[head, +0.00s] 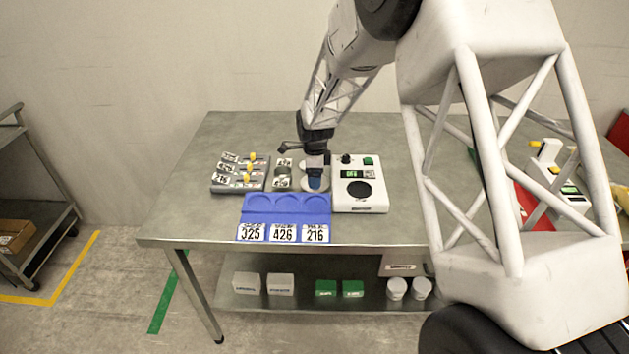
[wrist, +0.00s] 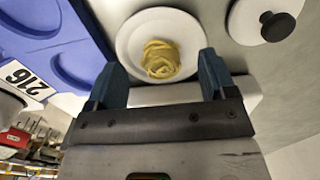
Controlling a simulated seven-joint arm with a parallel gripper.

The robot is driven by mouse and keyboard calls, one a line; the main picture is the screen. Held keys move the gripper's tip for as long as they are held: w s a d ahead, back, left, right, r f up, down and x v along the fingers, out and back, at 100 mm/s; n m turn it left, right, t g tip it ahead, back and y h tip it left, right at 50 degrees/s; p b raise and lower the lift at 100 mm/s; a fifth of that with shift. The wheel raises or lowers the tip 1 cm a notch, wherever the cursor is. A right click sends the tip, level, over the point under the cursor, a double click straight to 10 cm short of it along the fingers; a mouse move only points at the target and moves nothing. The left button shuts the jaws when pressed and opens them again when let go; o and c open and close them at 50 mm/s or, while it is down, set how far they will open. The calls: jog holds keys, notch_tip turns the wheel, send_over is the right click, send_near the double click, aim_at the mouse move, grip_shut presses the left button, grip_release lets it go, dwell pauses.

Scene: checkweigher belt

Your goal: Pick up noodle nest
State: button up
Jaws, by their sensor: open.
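The noodle nest (wrist: 162,58) is a small yellow coil lying on a round white plate (wrist: 130,42) in the wrist view. My gripper (wrist: 161,72) is open, its two blue fingers spread to either side of the plate's near part, with the nest between and just beyond the fingertips. I cannot tell how high the fingers are above the plate. In the head view my gripper (head: 316,180) points down over the plate (head: 306,184), behind the blue tray, and hides the nest.
A blue tray (head: 262,219) with round recesses and labels 325, 426 and 216 lies in front. A white scale (head: 375,203) stands close on the right. A grey block with yellow levers (head: 222,188) is on the left. A white disc with a black knob (wrist: 248,28) lies near the plate.

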jog(key=shift+r, duration=3.2)
jog(key=shift+n, duration=0.3)
jog(key=n, duration=1)
jog(key=shift+n, duration=0.3)
jog(key=n, duration=0.6)
jog(key=shift+w+d+n, duration=0.1)
jog(key=shift+n, duration=0.3)
jog(key=n, duration=1.2)
jog(key=shift+d, duration=0.1)
jog(key=n, duration=0.6)
